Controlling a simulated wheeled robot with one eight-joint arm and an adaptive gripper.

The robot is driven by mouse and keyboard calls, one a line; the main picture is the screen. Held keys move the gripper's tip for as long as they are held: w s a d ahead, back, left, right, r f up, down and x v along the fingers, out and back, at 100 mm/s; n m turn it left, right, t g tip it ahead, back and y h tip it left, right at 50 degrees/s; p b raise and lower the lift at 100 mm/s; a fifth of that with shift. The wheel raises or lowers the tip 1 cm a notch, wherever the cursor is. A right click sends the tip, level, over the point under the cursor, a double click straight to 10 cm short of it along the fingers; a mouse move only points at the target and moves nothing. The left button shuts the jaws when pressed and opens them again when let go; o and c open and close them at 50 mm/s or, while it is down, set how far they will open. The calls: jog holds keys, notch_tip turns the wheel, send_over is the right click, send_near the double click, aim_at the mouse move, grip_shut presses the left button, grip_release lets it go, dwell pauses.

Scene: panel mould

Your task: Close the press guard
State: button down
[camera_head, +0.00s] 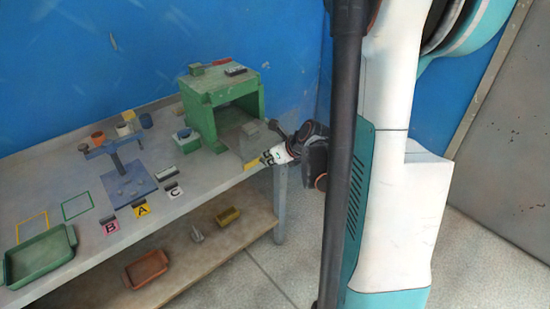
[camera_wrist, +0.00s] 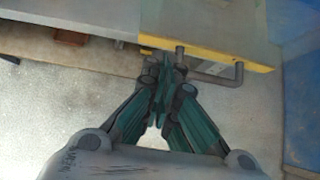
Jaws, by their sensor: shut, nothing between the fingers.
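The green press (camera_head: 215,100) stands at the far right end of the bench, its front opening uncovered. A grey plate (camera_head: 236,141), apparently the guard, reaches out low in front of the opening. In the wrist view the grey plate (camera_wrist: 205,22) has a yellow edge strip (camera_wrist: 225,56) and a dark bent bar handle (camera_wrist: 228,80). My gripper (camera_wrist: 163,66) is shut and empty, its fingertips at the handle's left end, by the yellow strip; whether they touch is unclear. In the head view my wrist is beside the bench's right end, and the fingertips are hard to make out.
A blue stand (camera_head: 127,175), a green tray (camera_head: 40,262) and letter cards, such as the yellow A card (camera_head: 142,209), occupy the bench left of the press. The lower shelf holds a red tray (camera_head: 147,269) and a yellow box (camera_head: 228,217). The blue wall (camera_head: 285,60) is close behind.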

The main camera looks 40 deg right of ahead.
aim_at(258, 129)
jog(key=shift+w+f+b, duration=0.25)
jog(key=shift+w+f, duration=0.15)
jog(key=shift+w, duration=0.65)
jog(key=shift+w+f+b, duration=0.2)
jog(key=shift+w+f, duration=0.2)
jog(key=shift+w, duration=0.7)
jog(key=shift+w+f+b, duration=0.25)
jog(key=shift+w+f, duration=0.15)
jog(key=shift+w, duration=0.65)
jog(key=shift+w+d, duration=0.1)
